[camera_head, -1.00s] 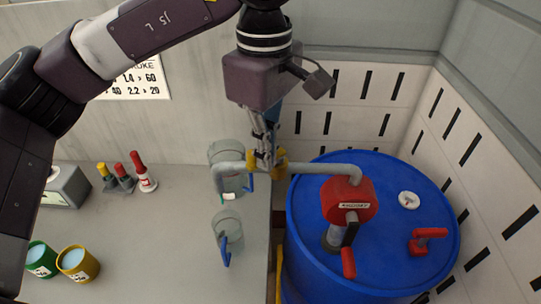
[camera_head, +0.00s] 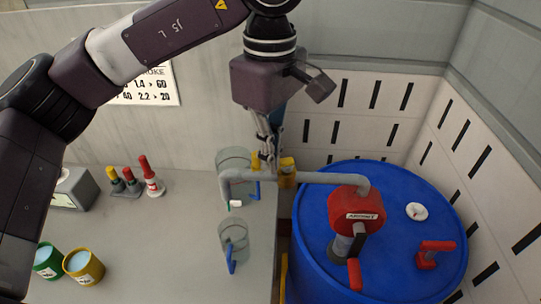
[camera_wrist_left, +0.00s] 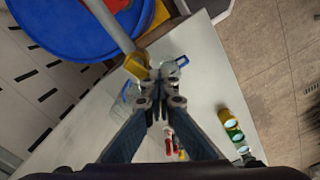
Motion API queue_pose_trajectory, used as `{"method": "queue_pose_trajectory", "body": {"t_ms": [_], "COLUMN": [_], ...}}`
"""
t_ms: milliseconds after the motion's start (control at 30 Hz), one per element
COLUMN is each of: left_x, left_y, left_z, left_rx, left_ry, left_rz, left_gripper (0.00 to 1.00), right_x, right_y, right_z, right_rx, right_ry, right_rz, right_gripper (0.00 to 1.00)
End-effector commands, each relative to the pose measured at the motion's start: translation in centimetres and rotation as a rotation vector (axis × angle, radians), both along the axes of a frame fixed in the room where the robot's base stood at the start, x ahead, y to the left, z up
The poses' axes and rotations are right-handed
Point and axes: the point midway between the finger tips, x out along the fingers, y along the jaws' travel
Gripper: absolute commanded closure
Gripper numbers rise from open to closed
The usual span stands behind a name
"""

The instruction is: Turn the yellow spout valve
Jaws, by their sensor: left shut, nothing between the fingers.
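The yellow spout valve (camera_head: 255,161) is a small yellow handle on the grey spout pipe (camera_head: 318,178) that runs left from the red pump (camera_head: 357,205). In the left wrist view the yellow valve (camera_wrist_left: 137,66) shows just beyond my fingertips. My left gripper (camera_head: 268,158) points down over the pipe, right beside the valve's right side. Its fingers are shut and empty, as the left wrist view also shows (camera_wrist_left: 157,92). I cannot tell whether the fingertips touch the valve. My right gripper is not in view.
The pump stands on a blue barrel (camera_head: 312,215). Two clear jugs with blue handles stand on the grey table, one behind the spout (camera_head: 232,160) and one in front (camera_head: 233,238). A yellow block (camera_head: 287,170) sits behind the pipe. Green (camera_head: 47,262) and yellow (camera_head: 84,267) cups stand at the left.

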Motion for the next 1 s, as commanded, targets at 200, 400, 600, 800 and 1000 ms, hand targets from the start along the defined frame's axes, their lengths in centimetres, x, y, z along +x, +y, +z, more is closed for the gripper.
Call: {"method": "queue_pose_trajectory", "body": {"t_ms": [200, 400, 600, 800, 1000], "left_x": [1.1, 1.3, 1.4, 1.3, 1.3], "left_y": [0.2, 0.2, 0.2, 0.2, 0.2], "left_z": [-0.1, -0.1, -0.1, -0.1, -0.1], "left_rx": [0.0, 0.0, 0.001, 0.001, 0.001], "left_ry": [0.001, 0.0, 0.001, 0.001, 0.001], "left_rz": [0.002, 0.0, 0.0, -0.001, 0.0], "left_gripper": [1.0, 1.0, 1.0, 0.78, 0.56], "right_x": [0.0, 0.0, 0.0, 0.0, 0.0], "right_y": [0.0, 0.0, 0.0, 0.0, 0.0], "right_z": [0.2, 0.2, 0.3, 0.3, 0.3], "right_rx": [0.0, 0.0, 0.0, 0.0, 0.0], "right_ry": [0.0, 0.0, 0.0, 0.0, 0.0], "right_rz": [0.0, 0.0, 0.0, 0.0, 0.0], "right_gripper": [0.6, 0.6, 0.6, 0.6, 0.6]}}
